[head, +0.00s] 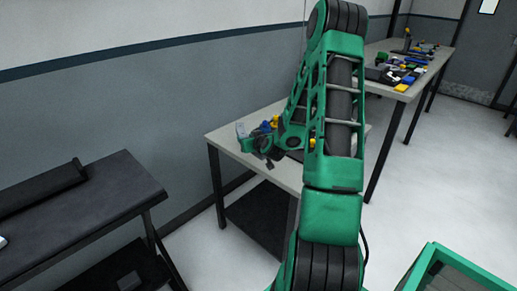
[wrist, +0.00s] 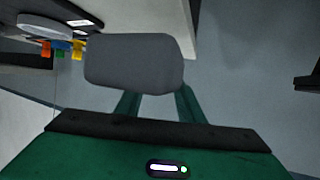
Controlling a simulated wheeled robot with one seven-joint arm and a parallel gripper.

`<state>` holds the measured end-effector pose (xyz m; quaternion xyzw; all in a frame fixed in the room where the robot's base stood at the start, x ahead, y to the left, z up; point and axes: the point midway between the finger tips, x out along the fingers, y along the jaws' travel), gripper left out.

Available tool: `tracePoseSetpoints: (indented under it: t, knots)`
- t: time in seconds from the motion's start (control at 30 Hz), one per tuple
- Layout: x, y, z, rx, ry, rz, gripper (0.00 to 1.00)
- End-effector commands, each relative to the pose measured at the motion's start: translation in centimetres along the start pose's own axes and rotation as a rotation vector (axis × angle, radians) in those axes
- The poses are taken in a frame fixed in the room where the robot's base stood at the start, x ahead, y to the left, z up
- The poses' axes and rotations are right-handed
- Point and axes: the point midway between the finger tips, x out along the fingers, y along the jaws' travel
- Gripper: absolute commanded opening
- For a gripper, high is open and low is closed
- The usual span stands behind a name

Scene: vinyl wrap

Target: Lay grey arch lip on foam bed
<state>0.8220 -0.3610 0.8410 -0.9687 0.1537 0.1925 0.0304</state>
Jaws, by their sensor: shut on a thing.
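My gripper (wrist: 158,95) is shut on a grey rounded block-like piece, the grey arch lip (wrist: 135,62). The piece sits across the ends of my green fingers and hides their tips. In the head view my gripper (head: 262,150) is at the near left part of the middle table, partly hidden by my arm. A small light-grey shape (head: 242,131) shows beside it there; I cannot tell whether it is the held piece. I cannot make out the foam bed for sure in either view.
The middle table (head: 222,137) holds small blue and yellow items behind my gripper. A dark bench (head: 125,190) with a long black thing (head: 40,188) stands at left. A far table (head: 408,93) holds several coloured items. A green-rimmed bin (head: 465,262) is at lower right. Floor is open at right.

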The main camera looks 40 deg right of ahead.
Motion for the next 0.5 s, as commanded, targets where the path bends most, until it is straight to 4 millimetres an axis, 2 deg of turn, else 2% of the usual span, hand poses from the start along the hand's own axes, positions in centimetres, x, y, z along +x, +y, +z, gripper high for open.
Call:
tracePoseSetpoints:
  t: [0.03,0.2,0.3,0.5]
  knots:
    - [0.5,1.3,0.6,0.006,-0.001,0.005,0.07]
    - [1.9,3.8,1.8,0.004,0.0,0.001,0.07]
    - [2.4,4.8,2.2,0.002,0.0,0.001,0.07]
    - [2.9,5.1,3.1,0.001,0.0,-0.002,0.07]
